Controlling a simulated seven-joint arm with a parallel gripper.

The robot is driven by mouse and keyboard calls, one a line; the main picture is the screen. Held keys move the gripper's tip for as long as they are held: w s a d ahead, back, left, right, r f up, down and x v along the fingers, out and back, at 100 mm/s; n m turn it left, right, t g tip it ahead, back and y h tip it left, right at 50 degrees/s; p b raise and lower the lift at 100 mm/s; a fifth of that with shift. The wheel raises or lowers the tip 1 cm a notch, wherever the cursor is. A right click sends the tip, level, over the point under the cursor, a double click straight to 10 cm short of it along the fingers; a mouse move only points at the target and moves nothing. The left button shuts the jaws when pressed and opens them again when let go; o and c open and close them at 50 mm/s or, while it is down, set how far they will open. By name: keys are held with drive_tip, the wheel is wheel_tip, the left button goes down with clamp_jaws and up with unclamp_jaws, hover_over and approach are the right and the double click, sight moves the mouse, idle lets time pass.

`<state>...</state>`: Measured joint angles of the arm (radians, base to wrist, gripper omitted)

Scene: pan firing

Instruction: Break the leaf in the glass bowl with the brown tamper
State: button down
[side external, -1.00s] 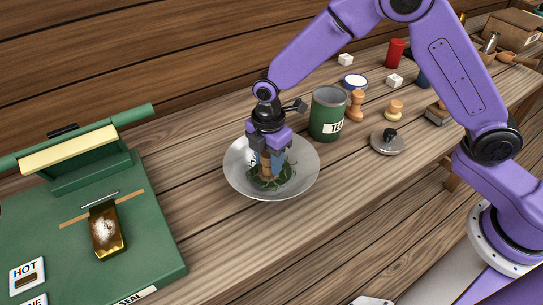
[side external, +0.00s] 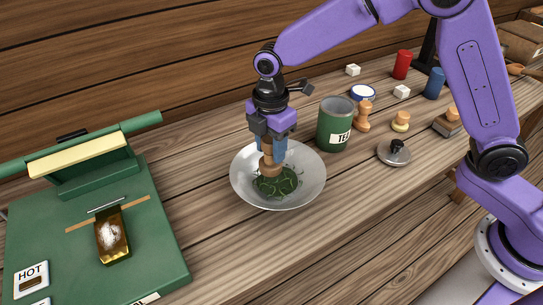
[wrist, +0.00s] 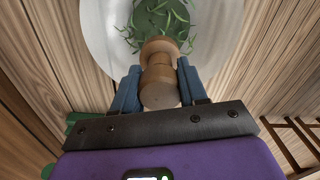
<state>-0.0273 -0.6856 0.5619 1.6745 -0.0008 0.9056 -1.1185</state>
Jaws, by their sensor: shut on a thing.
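My gripper (side external: 270,143) is shut on the brown wooden tamper (side external: 268,163) and holds it above the bowl. The tamper's wide foot hangs over the left part of the leaf. The wrist view shows the tamper (wrist: 158,76) between the two blue fingers (wrist: 158,92). The bowl (side external: 310,172) is a wide pale dish, and its rim also shows in the wrist view (wrist: 222,30). The green leaf (side external: 284,184) lies in its bottom as a heap of thin strands around a darker green patch. It also shows in the wrist view (wrist: 152,18), partly hidden by the tamper.
A green tea tin (side external: 336,128) stands close behind the bowl on the right. A green sealing press (side external: 85,220) with a gold packet (side external: 112,235) is at left. The table in front of the bowl is clear.

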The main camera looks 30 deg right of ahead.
sight(271, 139)
drive_tip(key=shift+r, duration=0.25)
drive_tip(key=shift+r, duration=0.1)
drive_tip(key=shift+r, duration=1.5)
